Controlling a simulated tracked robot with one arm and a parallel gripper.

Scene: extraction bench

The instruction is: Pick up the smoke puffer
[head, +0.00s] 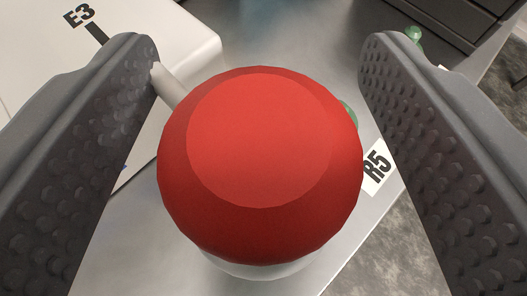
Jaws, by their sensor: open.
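The smoke puffer shows from above as a large red rounded bulb (260,150) with a flat top. A pale nozzle (170,86) sticks out at its upper left, and a whitish lower part shows under its bottom edge. My gripper (260,60) is open, with one dark studded finger on each side of the bulb. The left fingertip is close to the nozzle; I cannot tell whether they touch. The right finger is apart from the bulb in the picture. The bulb hides most of the puffer's body and base.
A white box (185,35) marked E3 stands at the upper left. A metal bench surface (345,215) carries an R5 label (377,166). Green objects show partly behind the bulb (349,117) and beyond the right finger (413,34). Dark drawers (465,18) are at the upper right, grey floor at the lower right.

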